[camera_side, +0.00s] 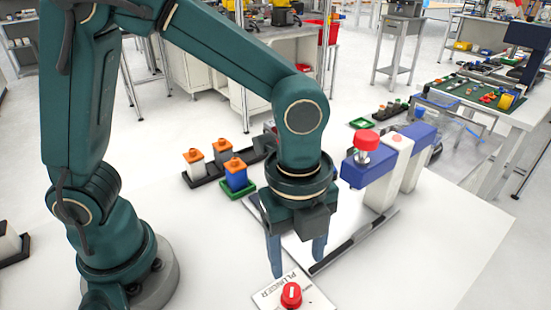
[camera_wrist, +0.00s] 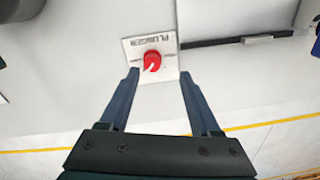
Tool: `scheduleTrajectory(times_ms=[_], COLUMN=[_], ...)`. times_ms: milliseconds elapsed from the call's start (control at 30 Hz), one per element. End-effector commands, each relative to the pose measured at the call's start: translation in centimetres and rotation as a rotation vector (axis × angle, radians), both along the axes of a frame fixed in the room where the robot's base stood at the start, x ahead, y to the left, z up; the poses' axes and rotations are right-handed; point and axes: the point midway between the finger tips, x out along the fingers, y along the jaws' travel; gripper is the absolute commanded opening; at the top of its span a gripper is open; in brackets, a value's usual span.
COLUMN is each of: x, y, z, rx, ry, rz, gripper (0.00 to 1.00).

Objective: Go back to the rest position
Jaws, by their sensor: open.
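My gripper (camera_side: 297,258) points down with its two blue-grey fingers apart and nothing between them. It is just above and behind the red knob (camera_side: 291,294) on the white plate marked PLUNGER (camera_side: 270,296), near the table's front edge. In the wrist view the knob (camera_wrist: 152,61) appears beyond and between the open fingertips (camera_wrist: 160,74), and the fingers look clear of it.
A blue and white press with a red knob (camera_side: 366,140) stands right of my gripper. Orange-topped containers stand in black trays and a green tray (camera_side: 238,191) behind it. A dark bar (camera_side: 350,243) lies on the white table. The table's front right (camera_side: 420,260) is clear.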

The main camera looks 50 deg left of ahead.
Motion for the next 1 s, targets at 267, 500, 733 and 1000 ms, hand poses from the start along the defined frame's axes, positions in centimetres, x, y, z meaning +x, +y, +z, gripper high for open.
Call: scheduleTrajectory(times_ms=[267, 500, 733, 1000], x=[1.3, -1.0, -3.8, -4.8], y=[5.6, 10.4, 12.9, 12.9], z=[6.2, 9.0, 8.8, 7.6], rx=[-0.111, -0.238, -0.391, -0.453], ry=[-0.192, -0.322, -0.37, -0.306], rz=[0.359, 0.897, 1.439, 1.735], gripper=[0.64, 0.64, 0.64, 0.64])
